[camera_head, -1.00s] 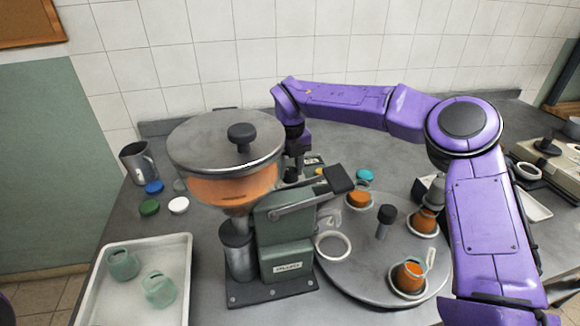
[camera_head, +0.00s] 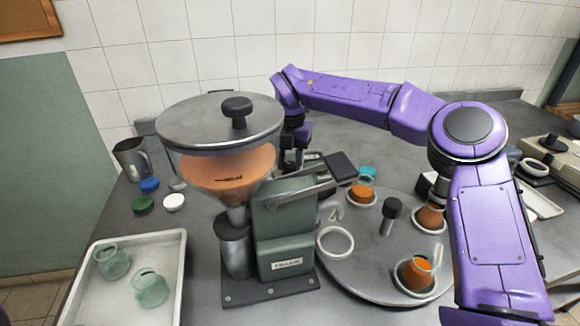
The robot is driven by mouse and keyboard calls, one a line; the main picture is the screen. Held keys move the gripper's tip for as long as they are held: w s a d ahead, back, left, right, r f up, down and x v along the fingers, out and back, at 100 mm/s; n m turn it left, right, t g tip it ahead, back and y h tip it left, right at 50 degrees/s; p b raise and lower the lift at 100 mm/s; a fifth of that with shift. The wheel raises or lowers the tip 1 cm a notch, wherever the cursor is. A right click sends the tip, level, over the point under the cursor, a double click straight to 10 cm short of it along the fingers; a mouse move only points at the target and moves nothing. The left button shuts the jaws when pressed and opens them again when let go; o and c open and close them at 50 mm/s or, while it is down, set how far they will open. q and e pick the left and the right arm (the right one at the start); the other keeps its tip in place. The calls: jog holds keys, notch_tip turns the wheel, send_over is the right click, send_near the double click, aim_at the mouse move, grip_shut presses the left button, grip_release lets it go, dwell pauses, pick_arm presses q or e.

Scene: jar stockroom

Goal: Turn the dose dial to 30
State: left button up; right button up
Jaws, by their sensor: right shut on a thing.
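The filler (camera_head: 285,225) is a grey-green machine with a round lidded hopper (camera_head: 225,160) holding orange powder and a lever with a dark handle (camera_head: 340,167). My right arm reaches over behind it from the right. My right gripper (camera_head: 291,158) points down at the back of the filler, beside the hopper. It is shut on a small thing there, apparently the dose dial. The filler and the gripper hide the dial, and I cannot read its number or pointer. My left gripper is not in view.
A turntable (camera_head: 375,275) right of the filler carries jars of orange powder in ring holders, one ring empty (camera_head: 335,241). A white tray (camera_head: 170,245) at left holds two empty green jars. A metal jug (camera_head: 131,160) and loose lids stand at the back left.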

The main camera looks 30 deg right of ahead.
aim_at(290, 164)
jog(key=shift+m+b, duration=0.35)
jog(key=shift+m, duration=0.25)
jog(key=shift+r, duration=0.1)
jog(key=o, duration=1.1)
jog(key=shift+c, duration=0.2)
notch_tip(290, 164, up, 10)
jog(key=p, duration=0.1)
jog(key=shift+r, duration=0.25)
